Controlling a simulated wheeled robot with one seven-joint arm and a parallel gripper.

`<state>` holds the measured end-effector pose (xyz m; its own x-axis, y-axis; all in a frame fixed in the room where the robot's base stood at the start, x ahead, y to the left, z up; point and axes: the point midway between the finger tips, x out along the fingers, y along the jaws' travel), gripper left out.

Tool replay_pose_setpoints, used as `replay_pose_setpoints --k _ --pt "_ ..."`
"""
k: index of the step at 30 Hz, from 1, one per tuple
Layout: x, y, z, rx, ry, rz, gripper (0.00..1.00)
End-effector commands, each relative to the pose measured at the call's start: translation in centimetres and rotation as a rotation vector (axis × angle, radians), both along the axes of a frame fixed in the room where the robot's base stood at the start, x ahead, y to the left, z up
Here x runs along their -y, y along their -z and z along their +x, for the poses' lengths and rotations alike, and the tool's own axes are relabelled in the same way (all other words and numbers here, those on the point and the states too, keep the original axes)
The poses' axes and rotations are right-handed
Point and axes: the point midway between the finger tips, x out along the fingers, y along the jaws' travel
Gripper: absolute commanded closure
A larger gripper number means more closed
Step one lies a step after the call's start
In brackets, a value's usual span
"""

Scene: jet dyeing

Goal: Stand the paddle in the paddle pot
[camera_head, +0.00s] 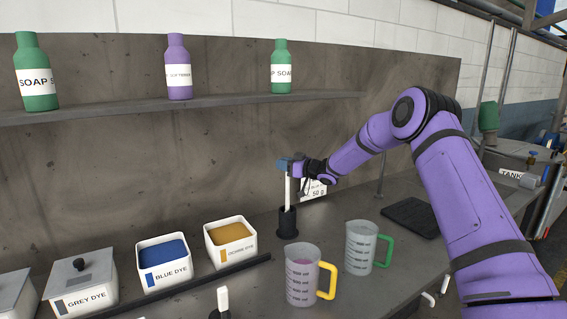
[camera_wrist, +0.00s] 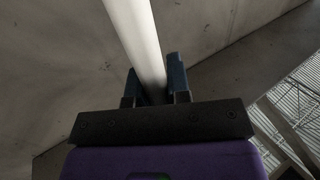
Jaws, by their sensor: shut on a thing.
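The paddle is a white rod (camera_head: 288,190) that stands upright in the head view. My gripper (camera_head: 287,165) is shut on its upper part. In the wrist view the white rod (camera_wrist: 137,35) runs between my two blue fingers (camera_wrist: 157,85). The paddle pot (camera_head: 287,222) is a black holder on the bench, directly below the rod. The rod's lower end meets the pot's mouth and is hidden there; I cannot tell how deep it sits.
Two measuring jugs, one yellow-handled (camera_head: 302,277) and one green-handled (camera_head: 360,249), stand in front. Dye bins, blue (camera_head: 165,279) and yellow (camera_head: 231,256), are left. A white-topped black item (camera_head: 222,303) stands at the front edge. A dark mat (camera_head: 410,217) lies right. A bottle shelf (camera_head: 130,109) runs behind.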

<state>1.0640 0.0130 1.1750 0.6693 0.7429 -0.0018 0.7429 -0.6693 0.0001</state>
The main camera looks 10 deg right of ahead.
Motion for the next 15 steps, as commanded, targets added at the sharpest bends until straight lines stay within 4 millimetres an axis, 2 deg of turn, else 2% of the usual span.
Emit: replay_pose_setpoints --k 15 --pt "0.0 1.4 0.0 0.000 0.000 0.000 1.00"
